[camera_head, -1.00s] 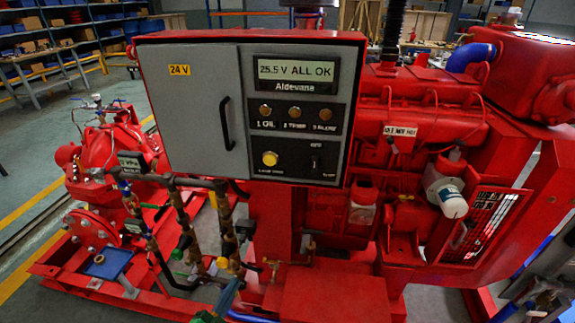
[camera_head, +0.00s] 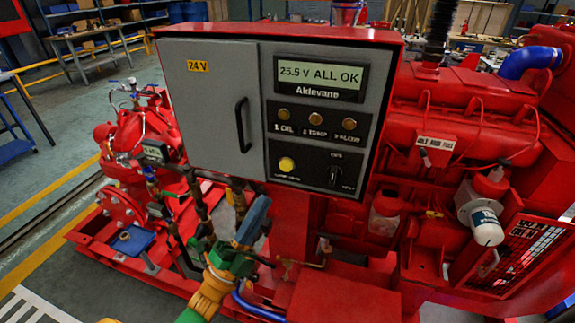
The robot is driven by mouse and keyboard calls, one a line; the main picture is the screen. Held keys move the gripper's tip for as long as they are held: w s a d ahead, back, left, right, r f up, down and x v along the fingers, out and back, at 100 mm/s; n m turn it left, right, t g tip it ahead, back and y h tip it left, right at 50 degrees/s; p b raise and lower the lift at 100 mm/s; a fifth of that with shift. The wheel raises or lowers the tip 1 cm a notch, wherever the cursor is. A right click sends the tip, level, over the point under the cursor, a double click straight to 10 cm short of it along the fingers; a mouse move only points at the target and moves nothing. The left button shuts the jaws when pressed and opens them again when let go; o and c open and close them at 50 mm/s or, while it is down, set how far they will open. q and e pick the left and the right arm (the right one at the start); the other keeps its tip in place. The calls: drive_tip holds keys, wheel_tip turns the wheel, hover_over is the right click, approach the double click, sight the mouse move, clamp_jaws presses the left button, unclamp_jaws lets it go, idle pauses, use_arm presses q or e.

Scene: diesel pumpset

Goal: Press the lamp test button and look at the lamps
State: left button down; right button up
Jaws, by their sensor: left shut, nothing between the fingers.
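The red control box (camera_head: 390,60) has a grey panel with a display (camera_head: 320,77) reading "25.5 V ALL OK". Below it sit three round lamps, labelled 1 to 3: the left lamp (camera_head: 284,115), the middle lamp (camera_head: 316,119) and the right lamp (camera_head: 349,123). All three look dull amber-brown, not brightly lit. The round yellow lamp test button (camera_head: 286,164) is at the panel's lower left, uncovered. My left gripper (camera_head: 262,203), with blue fingers, is shut and empty, in front of and below the box, lower left of the button. My right gripper is out of view.
A dark rotary switch (camera_head: 335,177) sits right of the button. A grey door (camera_head: 212,105) with a black handle (camera_head: 243,125) fills the box's left side. Pipes (camera_head: 200,205) stand below the box. The red engine (camera_head: 460,110) is at the right.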

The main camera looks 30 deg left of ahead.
use_arm(q)
drive_tip(key=b, duration=0.4)
approach(287, 162)
wheel_tip(287, 162, up, 4)
drive_tip(key=w+d, duration=0.1)
drive_tip(key=w, duration=0.1)
drive_tip(key=shift+w+b, duration=0.3)
drive_tip(key=shift+w, duration=0.3)
drive_tip(key=shift+w, duration=0.1)
idle(1.1)
drive_tip(key=shift+w+h+b, duration=0.3)
drive_tip(key=shift+b, duration=0.05)
drive_tip(key=shift+w+a+b, duration=0.15)
drive_tip(key=shift+w+b, duration=0.2)
idle(0.5)
idle(0.3)
drive_tip(key=shift+s+p, duration=0.55)
drive_tip(key=shift+s, duration=0.2)
